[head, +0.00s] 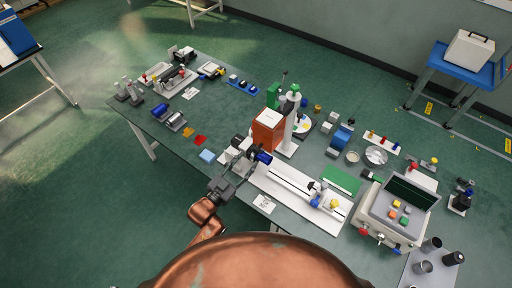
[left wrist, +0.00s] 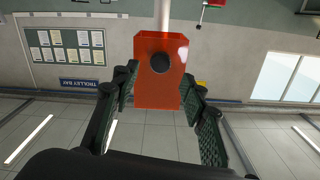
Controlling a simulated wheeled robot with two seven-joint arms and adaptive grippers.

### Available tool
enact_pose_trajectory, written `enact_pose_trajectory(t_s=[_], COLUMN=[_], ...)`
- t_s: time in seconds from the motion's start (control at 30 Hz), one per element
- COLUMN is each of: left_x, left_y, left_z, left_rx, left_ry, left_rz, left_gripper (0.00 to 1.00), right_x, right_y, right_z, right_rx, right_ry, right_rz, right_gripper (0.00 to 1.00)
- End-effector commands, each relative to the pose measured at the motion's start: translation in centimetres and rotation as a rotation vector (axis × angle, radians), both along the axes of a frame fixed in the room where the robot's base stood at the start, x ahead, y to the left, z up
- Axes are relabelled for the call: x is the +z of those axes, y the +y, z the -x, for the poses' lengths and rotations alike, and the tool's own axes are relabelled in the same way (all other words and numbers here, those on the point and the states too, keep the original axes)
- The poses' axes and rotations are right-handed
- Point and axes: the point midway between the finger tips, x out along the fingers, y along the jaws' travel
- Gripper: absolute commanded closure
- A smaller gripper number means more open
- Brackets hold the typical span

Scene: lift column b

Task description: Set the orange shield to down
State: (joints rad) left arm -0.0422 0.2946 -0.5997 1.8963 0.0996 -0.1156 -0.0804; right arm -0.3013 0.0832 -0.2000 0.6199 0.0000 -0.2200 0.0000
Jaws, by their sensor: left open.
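The orange shield (head: 267,132) is a box-like orange piece with a white top, beside the white upright column (head: 293,122) in the middle of the table. In the left wrist view the shield (left wrist: 160,95) shows its face with a round black knob (left wrist: 160,63). My left gripper (head: 254,156) is just in front of and below the shield in the head view. Its fingers (left wrist: 160,103) are open, with the shield seen between them. I cannot tell whether they touch it. My right gripper is not in view.
A white base rail (head: 290,190) with small parts lies right of my left gripper. A grey box (head: 397,212) with coloured blocks stands at the right. Blue and red pads (head: 207,155) lie to the left. The table's left middle is mostly clear.

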Motion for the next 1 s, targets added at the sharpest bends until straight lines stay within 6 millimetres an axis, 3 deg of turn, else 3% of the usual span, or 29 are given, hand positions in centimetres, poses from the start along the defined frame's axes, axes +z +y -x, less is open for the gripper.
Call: enact_pose_trajectory(t_s=[0.5, 0.87, 1.0], left_x=[0.1, 0.0, 0.0], left_y=[-4.1, -4.4, -4.4], left_z=[-5.6, -6.0, -6.0], left_rx=[0.0, 0.0, 0.0], left_ry=[-0.001, 0.0, 0.0], left_rz=[0.001, 0.0, 0.0], left_gripper=[0.6, 0.6, 0.69], right_x=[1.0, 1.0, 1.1], right_y=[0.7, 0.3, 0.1], right_z=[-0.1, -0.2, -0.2], right_rx=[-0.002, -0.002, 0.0], right_ry=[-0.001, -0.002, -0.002], right_rz=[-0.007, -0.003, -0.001], right_gripper=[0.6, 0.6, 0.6])
